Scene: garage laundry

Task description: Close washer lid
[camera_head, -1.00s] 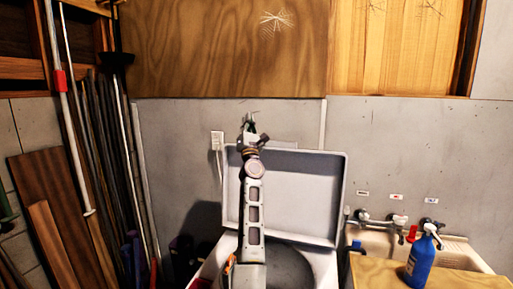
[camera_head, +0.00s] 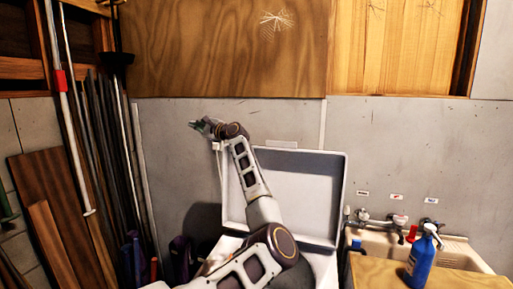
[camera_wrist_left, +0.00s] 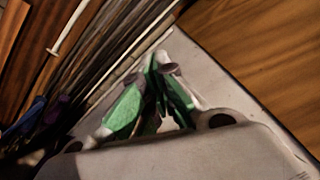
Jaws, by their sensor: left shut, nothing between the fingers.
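The washer lid (camera_head: 305,190) is a pale panel standing open and upright behind the washer body (camera_head: 322,265) in the head view. My left arm crosses in front of the lid's left part and hides some of it. My left gripper (camera_head: 195,125) is just above and left of the lid's upper left corner, pointing left, close to the wall. It is shut and empty. In the left wrist view the green-padded fingers (camera_wrist_left: 158,65) meet at their tips. My right gripper is not in view.
A sink (camera_head: 375,239) with taps stands right of the washer. A blue spray bottle (camera_head: 420,262) stands on a wooden board (camera_head: 378,274) in front of it. Poles and planks (camera_head: 45,190) lean at the left. A wall outlet (camera_head: 216,146) is just below the gripper.

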